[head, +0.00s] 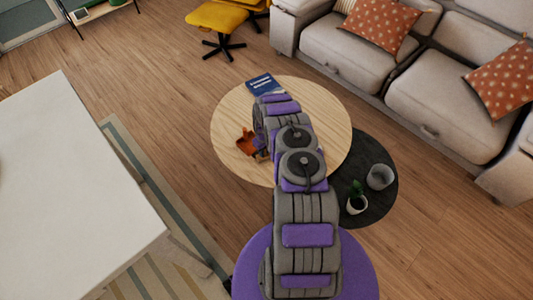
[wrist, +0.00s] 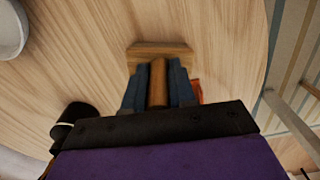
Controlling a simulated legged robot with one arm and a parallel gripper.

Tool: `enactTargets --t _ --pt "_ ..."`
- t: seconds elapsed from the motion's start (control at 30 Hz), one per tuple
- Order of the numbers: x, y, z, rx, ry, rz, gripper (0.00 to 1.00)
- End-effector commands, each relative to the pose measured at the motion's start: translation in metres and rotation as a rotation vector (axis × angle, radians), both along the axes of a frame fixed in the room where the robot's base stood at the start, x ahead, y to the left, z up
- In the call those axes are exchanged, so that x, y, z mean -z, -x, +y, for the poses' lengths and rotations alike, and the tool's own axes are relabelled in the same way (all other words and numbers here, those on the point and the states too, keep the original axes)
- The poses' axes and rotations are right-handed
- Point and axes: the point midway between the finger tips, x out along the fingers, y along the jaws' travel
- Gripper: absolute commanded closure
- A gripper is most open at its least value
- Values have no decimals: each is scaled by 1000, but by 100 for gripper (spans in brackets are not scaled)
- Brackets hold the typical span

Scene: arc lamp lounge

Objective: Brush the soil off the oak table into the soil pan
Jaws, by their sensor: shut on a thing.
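The round oak table (head: 230,115) has a pale wood top; its grain also fills much of the wrist view (wrist: 75,65). My gripper (wrist: 158,85) is shut on the wooden handle of a brush (wrist: 160,55), whose block-shaped wooden head lies beyond the fingertips, over the tabletop. I cannot tell whether its bristles touch the table. The orange soil pan (head: 245,141) sits near the left side of the table in the head view, just left of my gripper (head: 262,155). A sliver of orange shows right of the fingers in the wrist view (wrist: 197,90). I cannot make out soil.
A blue book (head: 262,84) lies at the table's far edge. A lower dark side table (head: 378,205) at the right bears a potted plant (head: 357,203) and a grey cup (head: 380,177). A sofa stands behind, a white table (head: 75,180) at the left.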

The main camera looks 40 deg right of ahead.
Motion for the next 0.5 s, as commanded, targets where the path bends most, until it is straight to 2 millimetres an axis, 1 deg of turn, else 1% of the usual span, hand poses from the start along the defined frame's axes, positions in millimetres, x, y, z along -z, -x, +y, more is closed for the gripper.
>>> enactTargets --t 0.03,0.5 --pt "0 -5 0 0 1 -3 100" --pt "0 -32 0 -1 -1 1 100"
